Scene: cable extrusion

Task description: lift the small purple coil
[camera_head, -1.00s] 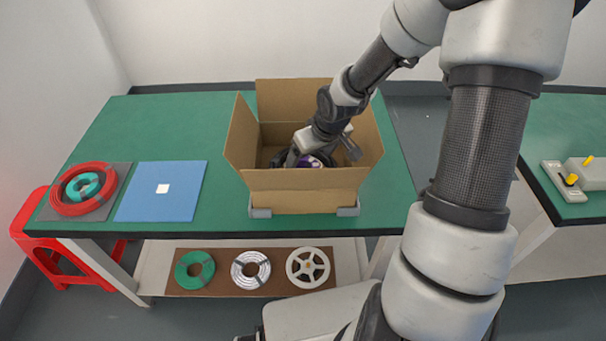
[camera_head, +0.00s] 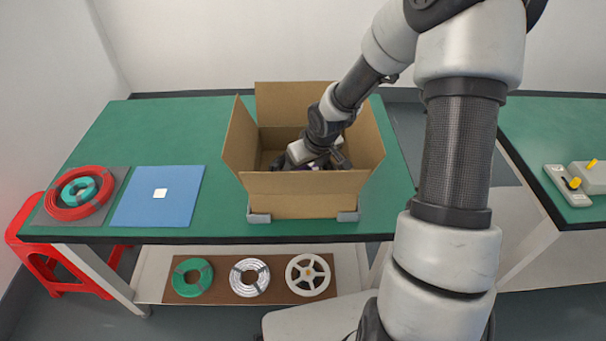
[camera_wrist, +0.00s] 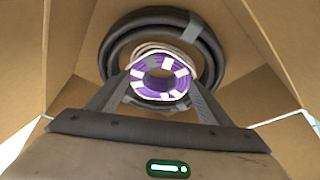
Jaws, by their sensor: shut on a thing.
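The small purple coil (camera_wrist: 160,78), with white bands, shows in the wrist view between the two fingers of my gripper (camera_wrist: 158,92). The fingers are shut on it. Behind it, inside the box, lies a larger black coil (camera_wrist: 120,45). In the head view my gripper (camera_head: 312,163) reaches down into the open cardboard box (camera_head: 300,200), and the front wall hides most of the purple coil. I cannot tell whether the coil is clear of what lies under it.
The box flaps stand open around my arm. Red and teal coils (camera_head: 78,192) lie at the left. Several coils and a spool sit on a brown lower board (camera_head: 218,283).

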